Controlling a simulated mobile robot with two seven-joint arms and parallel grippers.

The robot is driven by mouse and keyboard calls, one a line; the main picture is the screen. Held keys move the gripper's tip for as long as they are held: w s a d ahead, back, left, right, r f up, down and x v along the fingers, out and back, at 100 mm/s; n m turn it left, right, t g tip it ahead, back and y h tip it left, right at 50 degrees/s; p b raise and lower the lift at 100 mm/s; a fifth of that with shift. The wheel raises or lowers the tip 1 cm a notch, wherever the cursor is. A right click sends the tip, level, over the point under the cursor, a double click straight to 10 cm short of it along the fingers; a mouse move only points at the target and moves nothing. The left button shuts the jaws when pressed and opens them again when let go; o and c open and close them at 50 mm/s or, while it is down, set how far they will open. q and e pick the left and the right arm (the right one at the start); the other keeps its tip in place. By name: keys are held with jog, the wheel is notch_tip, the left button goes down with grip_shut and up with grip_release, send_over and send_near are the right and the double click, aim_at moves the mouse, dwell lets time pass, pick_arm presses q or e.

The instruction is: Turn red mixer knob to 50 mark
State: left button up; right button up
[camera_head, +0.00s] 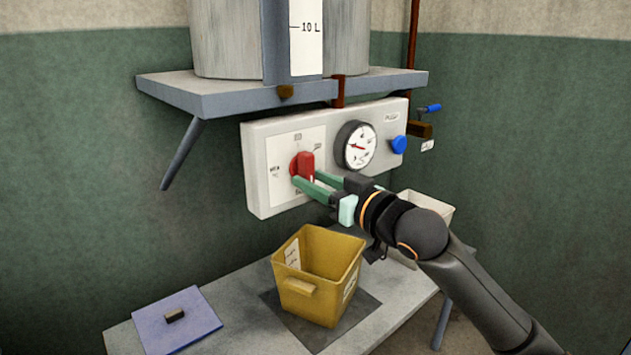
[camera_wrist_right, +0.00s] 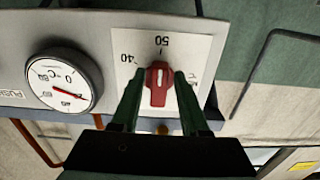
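The red mixer knob (camera_head: 307,161) sits on a white dial plate at the left of the wall panel. In the right wrist view the red knob (camera_wrist_right: 158,85) lies between my two green fingers, its grip lined up with them. That view is upside down; the 50 mark (camera_wrist_right: 163,40) is above the knob and the 40 mark (camera_wrist_right: 130,59) is up left. My left gripper is out of view.
A round gauge (camera_head: 356,146) and a blue button (camera_head: 398,145) are right of the dial plate. A shelf (camera_head: 210,92) with a tank is above. Below, a yellow bin (camera_head: 345,277) and a blue plate (camera_head: 155,330) are on the bench (camera_head: 238,300).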

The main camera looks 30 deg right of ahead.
jog(key=shift+o, duration=0.8)
jog(key=shift+s, duration=0.15)
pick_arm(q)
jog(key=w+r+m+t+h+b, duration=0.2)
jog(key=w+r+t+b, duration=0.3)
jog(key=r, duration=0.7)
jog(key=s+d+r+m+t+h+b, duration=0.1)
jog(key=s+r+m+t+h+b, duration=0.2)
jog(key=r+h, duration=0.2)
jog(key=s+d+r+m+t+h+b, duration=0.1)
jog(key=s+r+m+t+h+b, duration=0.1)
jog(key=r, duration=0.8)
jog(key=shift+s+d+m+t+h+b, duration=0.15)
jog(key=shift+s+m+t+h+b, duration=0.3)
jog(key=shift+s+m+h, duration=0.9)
pick_arm(e)
jog(key=s+d, duration=0.1)
jog(key=s, duration=1.1)
jog(key=shift+d, duration=0.15)
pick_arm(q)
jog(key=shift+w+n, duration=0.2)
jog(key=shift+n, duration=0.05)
pick_arm(e)
jog(key=shift+f, duration=0.1)
